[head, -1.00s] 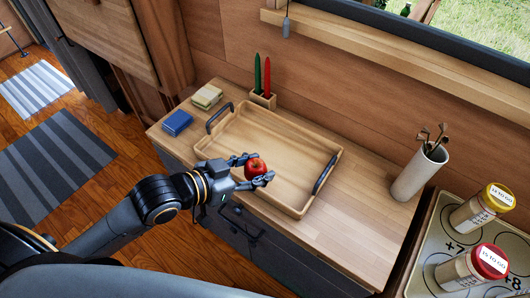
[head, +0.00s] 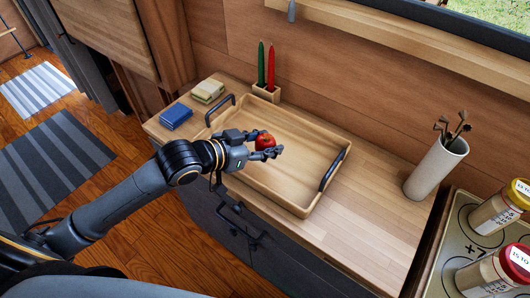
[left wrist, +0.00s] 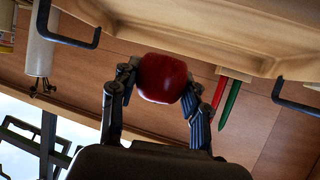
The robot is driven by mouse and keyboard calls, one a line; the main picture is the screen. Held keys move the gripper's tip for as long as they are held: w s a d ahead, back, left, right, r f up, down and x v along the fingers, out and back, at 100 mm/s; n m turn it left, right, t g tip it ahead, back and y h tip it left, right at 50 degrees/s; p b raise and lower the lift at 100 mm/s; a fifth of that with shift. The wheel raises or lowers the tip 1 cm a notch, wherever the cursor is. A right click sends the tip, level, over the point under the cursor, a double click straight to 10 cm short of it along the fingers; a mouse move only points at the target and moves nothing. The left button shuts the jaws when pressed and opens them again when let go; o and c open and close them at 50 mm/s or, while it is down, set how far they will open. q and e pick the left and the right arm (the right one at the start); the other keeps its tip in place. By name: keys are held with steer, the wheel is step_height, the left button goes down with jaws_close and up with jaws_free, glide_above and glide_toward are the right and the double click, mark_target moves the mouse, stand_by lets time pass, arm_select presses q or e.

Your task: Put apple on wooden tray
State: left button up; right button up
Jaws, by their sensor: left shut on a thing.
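The red apple (head: 265,141) is held between the fingers of my left gripper (head: 264,148). In the left wrist view the apple (left wrist: 162,78) sits between the two fingers, with a finger against each side. The wooden tray (head: 318,140) lies on the wooden counter, with a dark handle at each end. My left gripper and the apple are over the tray's near left part. The gap between the apple and the tray floor is hard to judge. The tray (left wrist: 200,30) also shows upside down in the left wrist view. My right gripper is not in view.
A blue box (head: 176,116) and a small stack of books (head: 208,92) stand left of the tray. A holder with green and red candles (head: 266,92) is behind it. A white vase (head: 436,168) and jars (head: 498,207) are at the right. The tray's floor is clear.

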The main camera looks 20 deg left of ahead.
mark_target(265, 143)
arm_select(q)
steer(key=w+f, duration=0.1)
steer(key=f, duration=0.1)
steer(key=w+a+f, duration=0.1)
steer(key=w, duration=0.1)
steer(key=shift+f, duration=1.8)
steer(key=shift+f, duration=0.1)
steer(key=o, duration=1.1)
steer(key=shift+o, duration=0.2)
steer(key=v, duration=1)
steer(key=shift+s, duration=0.15)
steer(key=shift+v, duration=0.9)
